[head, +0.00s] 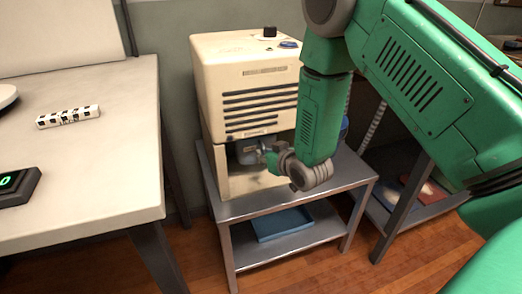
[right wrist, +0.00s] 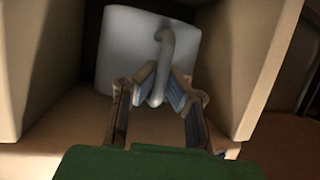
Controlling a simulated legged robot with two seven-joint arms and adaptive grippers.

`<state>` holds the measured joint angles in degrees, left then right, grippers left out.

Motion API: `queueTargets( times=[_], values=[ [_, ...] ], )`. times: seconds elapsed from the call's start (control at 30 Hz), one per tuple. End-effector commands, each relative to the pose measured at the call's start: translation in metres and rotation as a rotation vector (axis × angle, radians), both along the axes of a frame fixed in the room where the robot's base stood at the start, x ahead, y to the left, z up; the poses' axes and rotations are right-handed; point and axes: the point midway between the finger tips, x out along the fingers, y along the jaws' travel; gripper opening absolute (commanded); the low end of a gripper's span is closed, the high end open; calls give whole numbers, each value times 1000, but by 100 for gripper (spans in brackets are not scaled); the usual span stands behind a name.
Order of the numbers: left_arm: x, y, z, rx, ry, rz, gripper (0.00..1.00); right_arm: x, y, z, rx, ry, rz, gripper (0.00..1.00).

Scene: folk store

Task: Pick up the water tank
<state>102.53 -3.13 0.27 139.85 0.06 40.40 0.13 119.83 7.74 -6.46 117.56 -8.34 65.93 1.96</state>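The water tank (right wrist: 125,45) is a pale grey container with a curved handle (right wrist: 167,60). It sits inside the open lower bay of a cream machine (head: 240,90); in the head view only part of the tank (head: 245,150) shows. My right gripper (right wrist: 158,88) reaches into the bay, its two fingers on either side of the handle's lower part. The fingers look apart, and I cannot tell whether they touch the handle. In the head view my right gripper (head: 268,157) is small beside the tank, partly hidden by my wrist. My left gripper is not in view.
The machine stands on a grey metal shelf table (head: 250,207) with a blue tray (head: 283,224) on its lower shelf. A pale table (head: 110,150) stands at the left. The bay's side walls (right wrist: 262,60) are close around the tank.

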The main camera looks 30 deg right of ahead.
Motion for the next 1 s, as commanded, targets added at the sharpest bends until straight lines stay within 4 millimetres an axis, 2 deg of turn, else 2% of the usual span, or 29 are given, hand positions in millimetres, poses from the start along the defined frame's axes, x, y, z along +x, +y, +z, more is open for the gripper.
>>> queueTargets(
  times=[0.6,1.0],
  values=[
    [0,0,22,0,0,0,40,-85,21,1,-1,2,0,0],
    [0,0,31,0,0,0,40,-133,32,0,0,3,1,0]
  ],
)
